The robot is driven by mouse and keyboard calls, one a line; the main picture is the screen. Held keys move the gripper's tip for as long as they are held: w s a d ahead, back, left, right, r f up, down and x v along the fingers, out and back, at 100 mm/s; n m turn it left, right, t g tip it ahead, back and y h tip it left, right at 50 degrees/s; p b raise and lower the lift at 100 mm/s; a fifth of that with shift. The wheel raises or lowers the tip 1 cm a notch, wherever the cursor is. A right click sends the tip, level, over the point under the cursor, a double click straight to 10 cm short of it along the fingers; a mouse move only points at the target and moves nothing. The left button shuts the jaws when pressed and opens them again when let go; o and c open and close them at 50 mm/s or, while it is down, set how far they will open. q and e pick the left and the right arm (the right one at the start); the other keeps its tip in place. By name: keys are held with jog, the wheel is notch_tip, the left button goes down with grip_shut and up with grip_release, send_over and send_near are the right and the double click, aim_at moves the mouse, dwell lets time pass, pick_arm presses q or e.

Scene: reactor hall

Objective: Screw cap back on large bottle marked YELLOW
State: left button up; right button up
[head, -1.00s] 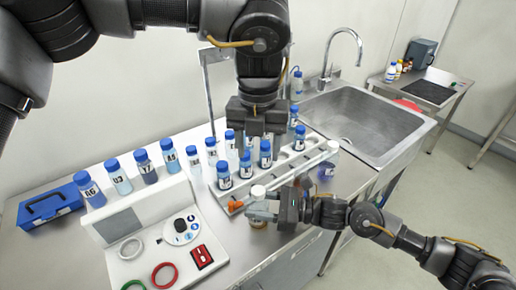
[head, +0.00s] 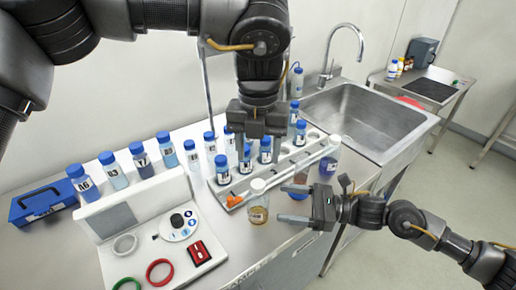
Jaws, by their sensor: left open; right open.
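A small clear bottle with a whitish top and amber contents (head: 258,203) stands upright on the counter in front of the rack. I cannot read its label or tell which bottle is marked YELLOW. My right gripper (head: 287,205) is open and empty just right of this bottle, its fingers pointing left and apart from it. My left gripper (head: 258,148) is open, pointing down over the rack's blue-capped bottles, and hides part of them. I see no clear grip on any bottle. A loose cap is not clearly visible.
A grey rack (head: 237,190) holds several blue-capped bottles. A device panel (head: 180,240), a blue case (head: 42,203) and a sink (head: 365,115) are around.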

jog(key=shift+s+d+b, duration=0.2)
jog(key=shift+d+b, duration=0.1)
jog(key=shift+d, duration=1)
